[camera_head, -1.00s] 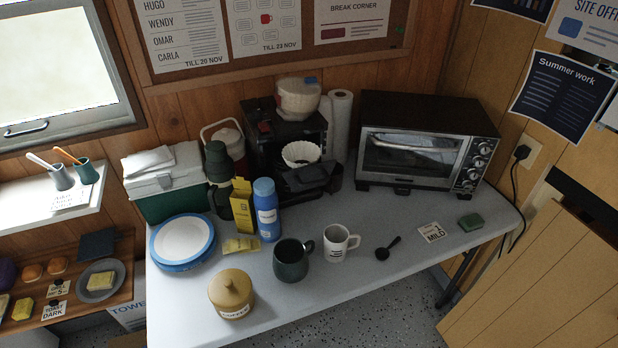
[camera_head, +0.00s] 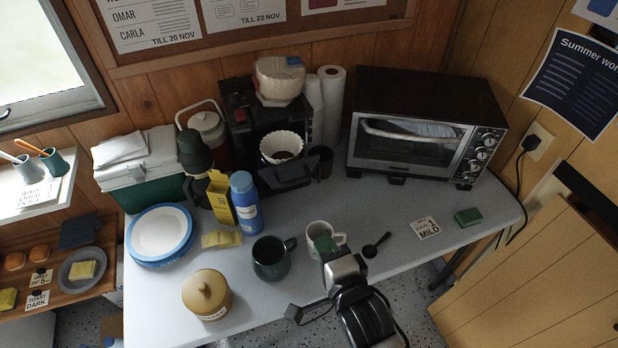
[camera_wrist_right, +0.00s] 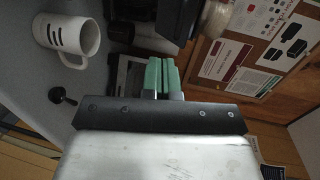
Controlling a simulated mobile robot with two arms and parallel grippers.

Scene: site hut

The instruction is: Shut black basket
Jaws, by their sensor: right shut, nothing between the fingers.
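The black coffee maker (camera_head: 240,118) stands at the back of the table against the wall. My left gripper is not in view.
The white mug (camera_head: 314,231) is partly behind my right gripper. A dark green mug (camera_head: 270,259), blue bottle (camera_head: 246,205) and yellow box (camera_head: 221,198) stand in front of the machine. The toaster oven (camera_head: 410,145) is to its right.

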